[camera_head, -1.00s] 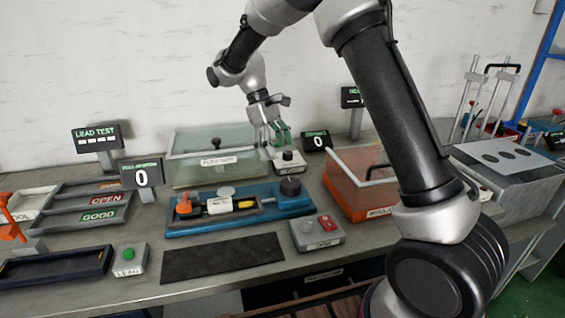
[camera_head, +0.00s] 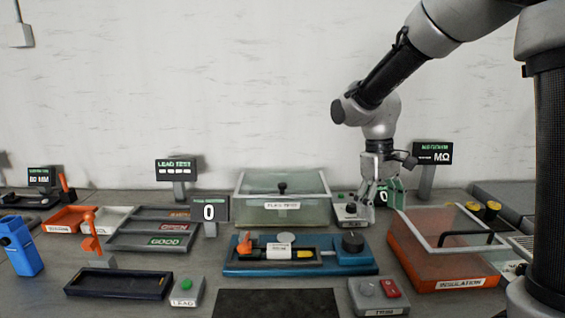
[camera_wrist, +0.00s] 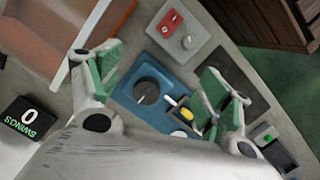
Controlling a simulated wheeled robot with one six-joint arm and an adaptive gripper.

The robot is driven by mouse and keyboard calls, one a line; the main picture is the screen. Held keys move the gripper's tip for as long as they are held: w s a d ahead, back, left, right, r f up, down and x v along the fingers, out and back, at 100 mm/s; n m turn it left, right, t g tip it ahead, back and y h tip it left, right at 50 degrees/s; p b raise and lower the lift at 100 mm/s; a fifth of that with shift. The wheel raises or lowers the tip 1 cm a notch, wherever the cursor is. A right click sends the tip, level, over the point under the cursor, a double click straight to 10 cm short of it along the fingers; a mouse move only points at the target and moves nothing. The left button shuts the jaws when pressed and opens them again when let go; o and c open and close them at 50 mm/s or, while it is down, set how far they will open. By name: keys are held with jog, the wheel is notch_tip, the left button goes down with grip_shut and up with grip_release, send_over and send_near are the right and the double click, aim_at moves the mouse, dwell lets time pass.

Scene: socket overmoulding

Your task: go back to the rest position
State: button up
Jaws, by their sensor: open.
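My gripper (camera_head: 377,205) hangs at the back of the bench, to the right of the glass flex test box, in the head view. In the wrist view my gripper (camera_wrist: 160,95) has its two green-padded fingers spread wide apart with nothing between them touching. The blue fixture (camera_head: 238,262) lies beyond the fingers; it also shows in the wrist view (camera_wrist: 128,91) with its dark round knob. My arm reaches in from the upper right, bent downward at the wrist. A small control box (camera_head: 347,213) is close beside the fingers, and I cannot tell whether they touch it.
The flex test box (camera_head: 285,212) stands left of my gripper. The orange insulation box (camera_head: 450,272) with its clear lid and bar handle stands right. A button box (camera_head: 377,297) and dark mat (camera_head: 275,303) lie in front. Display stands (camera_head: 433,155) rise behind.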

jog(key=s+d+r+m+t, duration=0.1)
jog(key=s+d+r+t, duration=0.1)
jog(key=s, duration=0.4)
jog(key=s+d+r+m+t, duration=0.2)
jog(key=s+d+r, duration=0.2)
jog(key=s+d, duration=0.2)
jog(key=s+d+r+m+t+y, duration=0.1)
jog(key=s+d+r+m+t, duration=0.1)
jog(key=s, duration=0.4)
jog(key=shift+s+d+r, duration=0.35)
jog(key=shift+d+r, duration=0.15)
jog(key=shift+d, duration=0.45)
